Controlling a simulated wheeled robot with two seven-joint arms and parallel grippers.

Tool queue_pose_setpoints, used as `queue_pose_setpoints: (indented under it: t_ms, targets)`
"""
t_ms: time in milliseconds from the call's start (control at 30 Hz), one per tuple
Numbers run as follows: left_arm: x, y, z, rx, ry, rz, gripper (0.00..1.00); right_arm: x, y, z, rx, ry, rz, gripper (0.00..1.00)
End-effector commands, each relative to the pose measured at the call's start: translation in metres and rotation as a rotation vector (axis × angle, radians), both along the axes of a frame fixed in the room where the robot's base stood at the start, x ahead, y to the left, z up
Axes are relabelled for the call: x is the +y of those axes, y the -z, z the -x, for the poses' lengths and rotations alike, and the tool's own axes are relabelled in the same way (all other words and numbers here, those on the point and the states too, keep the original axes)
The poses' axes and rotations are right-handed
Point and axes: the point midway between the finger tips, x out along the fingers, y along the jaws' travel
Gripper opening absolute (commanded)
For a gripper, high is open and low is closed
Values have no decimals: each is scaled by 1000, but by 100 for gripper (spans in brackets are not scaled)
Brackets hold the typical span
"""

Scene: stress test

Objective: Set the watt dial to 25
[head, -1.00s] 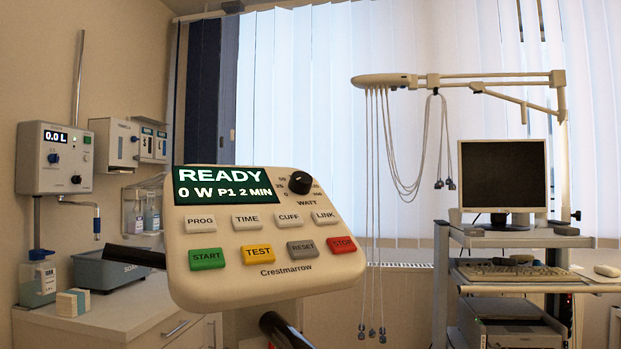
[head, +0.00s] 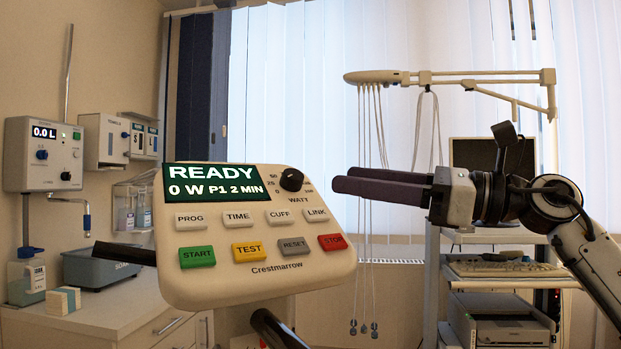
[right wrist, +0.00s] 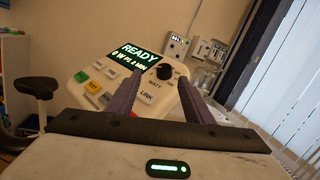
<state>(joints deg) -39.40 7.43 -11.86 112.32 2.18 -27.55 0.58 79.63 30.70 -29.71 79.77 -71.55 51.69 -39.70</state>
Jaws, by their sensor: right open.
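The watt dial (head: 291,179) is a round black knob at the upper right of a cream control panel (head: 255,279). The panel's screen (head: 213,181) reads READY, 0 W, P1, 2 MIN. My right gripper (head: 341,179) is just right of the dial, apart from it, with its dark fingers pointing left toward it. In the right wrist view the dial (right wrist: 166,73) shows beyond and between the two open fingers (right wrist: 158,88); nothing is between them. The small scale numbers around the dial are partly hard to read. My left gripper is not in view.
Coloured buttons, including green START (head: 197,257) and red STOP (head: 332,242), sit low on the panel, and a grey row of keys is above. A computer cart (head: 500,270) stands behind my right arm. A counter with a grey basin (head: 100,268) is at left.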

Motion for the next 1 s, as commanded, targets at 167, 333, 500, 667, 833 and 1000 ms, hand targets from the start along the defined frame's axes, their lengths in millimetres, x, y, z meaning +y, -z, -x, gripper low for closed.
queue_pose_setpoints:
  t_ms: [167,333,500,667,833,1000]
  targets:
    - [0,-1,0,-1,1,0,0,-15,-9,-1,-55,46,154,47]
    - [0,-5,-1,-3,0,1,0,-3,-10,-7,-60,50,175,47]
    - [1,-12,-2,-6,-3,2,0,25,-12,-21,-58,47,172,47]
    - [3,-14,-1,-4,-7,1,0,51,-11,-34,-59,47,171,47]
    - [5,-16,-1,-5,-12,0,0,68,-11,-43,-58,48,170,47]
    - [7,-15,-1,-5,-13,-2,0,75,-9,-47,-58,49,171,47]
